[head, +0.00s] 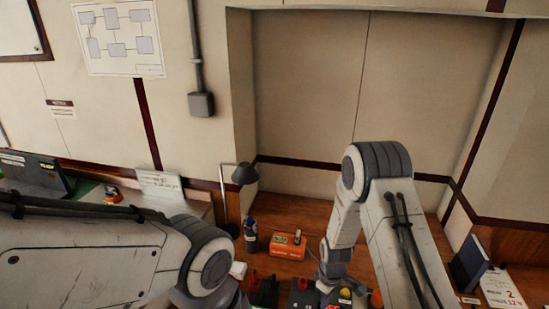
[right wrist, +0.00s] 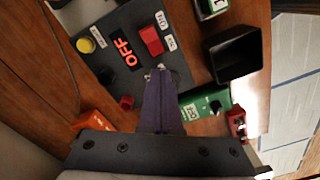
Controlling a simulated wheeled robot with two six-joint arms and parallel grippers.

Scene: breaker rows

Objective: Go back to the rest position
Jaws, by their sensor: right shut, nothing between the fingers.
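My right gripper (right wrist: 155,75) is shut and empty in the right wrist view. Its fingertips are in front of a dark control panel (right wrist: 100,65). The panel has a lit red OFF sign (right wrist: 125,52), a red rocker switch (right wrist: 151,40) and a yellow button (right wrist: 86,45). I cannot tell whether the fingertips touch the panel. In the head view my right arm reaches down over the wooden desk, with its fingertips not clearly seen. My left arm comes in from the left, and its gripper is out of view.
A black open box (right wrist: 237,58) and green devices (right wrist: 205,103) lie beside the panel. On the desk (head: 290,215) stand an orange box (head: 288,246), a dark bottle (head: 251,236) and a lamp (head: 244,174). A dark blue binder (head: 469,262) stands at the right.

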